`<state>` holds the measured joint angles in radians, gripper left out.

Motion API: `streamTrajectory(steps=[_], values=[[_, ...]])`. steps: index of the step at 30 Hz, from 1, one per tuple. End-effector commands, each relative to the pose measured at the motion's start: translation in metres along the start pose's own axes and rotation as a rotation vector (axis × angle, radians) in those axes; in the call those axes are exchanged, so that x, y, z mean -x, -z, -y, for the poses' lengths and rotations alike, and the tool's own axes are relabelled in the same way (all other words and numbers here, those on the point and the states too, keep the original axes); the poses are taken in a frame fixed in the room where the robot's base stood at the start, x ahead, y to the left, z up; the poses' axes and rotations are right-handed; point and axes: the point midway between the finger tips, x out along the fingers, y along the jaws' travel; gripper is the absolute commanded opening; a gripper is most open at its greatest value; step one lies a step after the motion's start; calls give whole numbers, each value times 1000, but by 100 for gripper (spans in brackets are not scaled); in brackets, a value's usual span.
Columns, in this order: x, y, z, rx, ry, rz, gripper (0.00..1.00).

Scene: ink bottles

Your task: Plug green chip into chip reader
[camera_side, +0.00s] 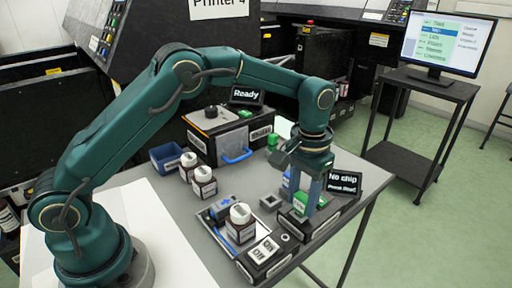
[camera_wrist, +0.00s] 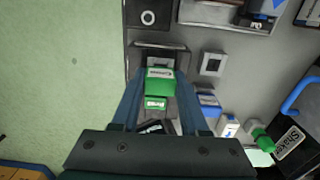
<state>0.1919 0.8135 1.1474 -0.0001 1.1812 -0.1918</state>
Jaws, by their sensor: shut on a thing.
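The green chip (camera_wrist: 160,82) sits between the fingers of my gripper (camera_wrist: 158,78) in the wrist view, with lettering on its top. In the side view my gripper (camera_side: 308,196) points down and is shut on the green chip (camera_side: 299,203), which is partly hidden by a finger. The chip is over the dark chip reader (camera_side: 301,224); the reader's grey slot part (camera_wrist: 160,60) shows just beyond the chip in the wrist view. I cannot tell whether the chip touches the slot. The reader's display (camera_side: 345,182) reads "No chip".
A blue chip (camera_wrist: 208,100) stands close to the right finger. A grey square holder (camera_side: 271,202) is beside the reader.

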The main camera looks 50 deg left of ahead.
Motion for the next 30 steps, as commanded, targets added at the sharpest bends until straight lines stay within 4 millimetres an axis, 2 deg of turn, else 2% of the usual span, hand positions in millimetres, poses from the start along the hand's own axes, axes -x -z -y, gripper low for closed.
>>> streamTrajectory(steps=[30], values=[[-6, 0, 0, 0, 0, -1, 0]])
